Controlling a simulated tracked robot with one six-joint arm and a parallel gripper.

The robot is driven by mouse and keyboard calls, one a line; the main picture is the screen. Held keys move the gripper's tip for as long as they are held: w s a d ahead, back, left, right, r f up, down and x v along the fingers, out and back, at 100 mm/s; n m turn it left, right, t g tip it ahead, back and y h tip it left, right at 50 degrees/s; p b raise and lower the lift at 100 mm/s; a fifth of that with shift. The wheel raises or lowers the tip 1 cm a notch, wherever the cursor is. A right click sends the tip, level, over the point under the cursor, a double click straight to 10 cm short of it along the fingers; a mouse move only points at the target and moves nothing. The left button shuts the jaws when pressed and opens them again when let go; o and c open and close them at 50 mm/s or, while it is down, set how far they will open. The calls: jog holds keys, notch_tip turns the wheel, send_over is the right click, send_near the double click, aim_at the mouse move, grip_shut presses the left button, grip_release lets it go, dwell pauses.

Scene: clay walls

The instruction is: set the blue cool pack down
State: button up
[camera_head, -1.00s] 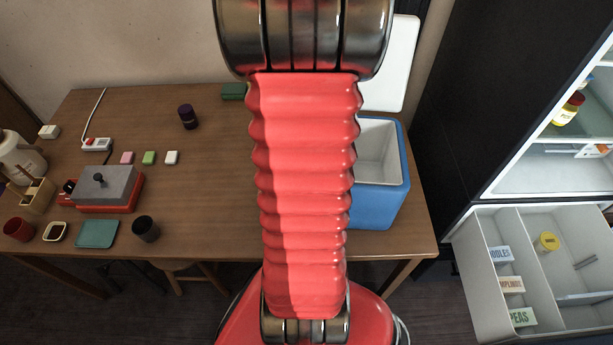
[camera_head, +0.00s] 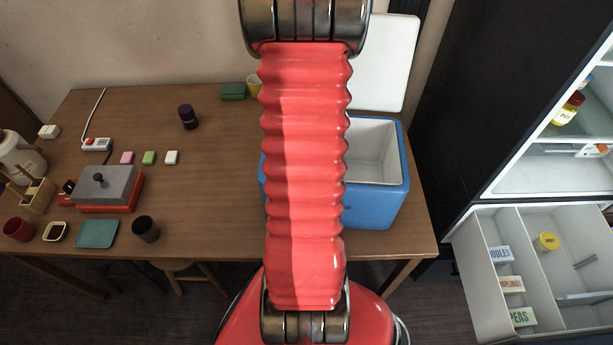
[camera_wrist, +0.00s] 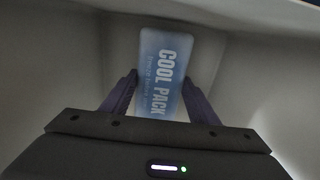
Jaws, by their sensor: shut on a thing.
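The blue cool pack (camera_wrist: 172,58) shows in the wrist view, pale blue with white "COOL PACK" lettering. My gripper (camera_wrist: 160,82) is shut on it, with one dark finger at each side. Pale walls surround the pack, with a strip of blue at the top right corner, which looks like the inside of the cool box. I cannot tell whether the pack touches the bottom. In the head view the blue cool box (camera_head: 372,207) stands open on the table, its left part hidden by my red arm. The gripper and pack are hidden there.
The wooden table (camera_head: 205,215) holds a grey and red device (camera_head: 108,188), a dark cup (camera_head: 146,229) and several small blocks on the left. A white lid (camera_head: 388,65) stands behind the box. At right are an open fridge and a drawer (camera_head: 480,290).

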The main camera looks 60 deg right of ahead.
jog(key=shift+f, duration=1.05)
jog(key=shift+f, duration=0.1)
jog(key=o, duration=1.3)
notch_tip(320, 180, up, 12)
jog(key=shift+r, duration=0.1)
jog(key=shift+r, duration=0.1)
